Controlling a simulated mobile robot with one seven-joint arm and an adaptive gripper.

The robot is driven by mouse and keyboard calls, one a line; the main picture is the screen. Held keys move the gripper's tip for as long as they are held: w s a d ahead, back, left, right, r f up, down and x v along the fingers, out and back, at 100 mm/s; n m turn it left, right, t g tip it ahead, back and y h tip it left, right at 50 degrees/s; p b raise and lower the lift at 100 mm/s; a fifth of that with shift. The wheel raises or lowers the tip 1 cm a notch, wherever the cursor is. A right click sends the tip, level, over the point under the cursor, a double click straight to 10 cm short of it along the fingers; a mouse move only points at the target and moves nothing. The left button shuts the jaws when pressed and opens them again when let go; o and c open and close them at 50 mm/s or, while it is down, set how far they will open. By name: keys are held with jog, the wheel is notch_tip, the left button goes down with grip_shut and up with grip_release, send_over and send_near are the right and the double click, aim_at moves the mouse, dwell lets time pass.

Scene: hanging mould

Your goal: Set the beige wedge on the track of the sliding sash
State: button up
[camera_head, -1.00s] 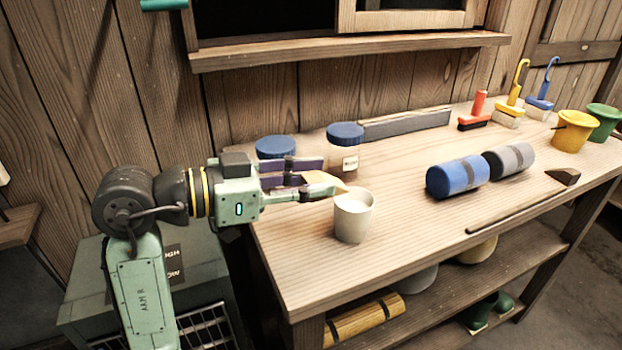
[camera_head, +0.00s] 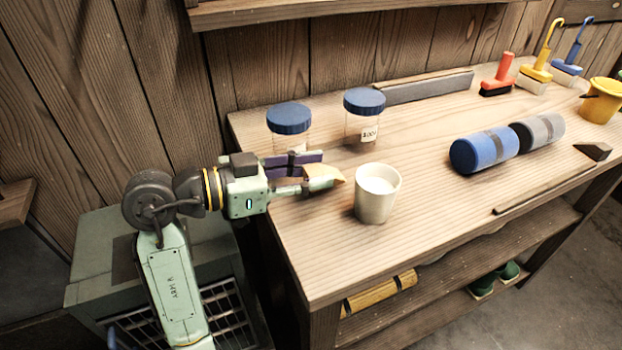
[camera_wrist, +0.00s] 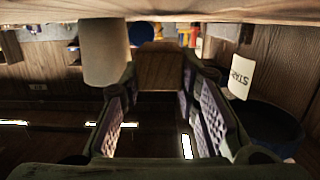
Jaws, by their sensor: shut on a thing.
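The beige wedge (camera_head: 328,171) is in the jaws of my gripper (camera_head: 318,178), its tip sticking out past the fingers. In the wrist view the wedge (camera_wrist: 160,68) shows as a wooden block between the fingertips. My gripper is shut on it, above the left end of the workbench, left of the off-white cup (camera_head: 374,204) and in front of the clear jars. The fingers hide part of the wedge. The sliding sash and its track are not in the head view now; only a wooden ledge (camera_head: 300,14) shows at the top.
Two blue-lidded jars (camera_head: 289,119) (camera_head: 363,103) stand behind my gripper. A grey strip (camera_head: 430,88) lies by the wall. Blue and grey rolls (camera_head: 484,151) (camera_head: 540,132), brushes (camera_head: 498,76) and a yellow bucket (camera_head: 601,101) are farther right.

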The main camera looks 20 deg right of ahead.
jog(key=shift+f, duration=1.15)
jog(key=shift+f, duration=0.1)
jog(key=shift+f, duration=0.15)
jog(key=o, duration=1)
jog(key=shift+r, duration=0.25)
jog(key=a+b, duration=0.1)
jog(key=a, duration=0.3)
jog(key=a+r+b, duration=0.1)
jog(key=a, duration=0.3)
jog(key=a+b, duration=0.1)
jog(key=a, duration=0.3)
jog(key=shift+s+r, duration=0.1)
jog(key=shift+r, duration=0.3)
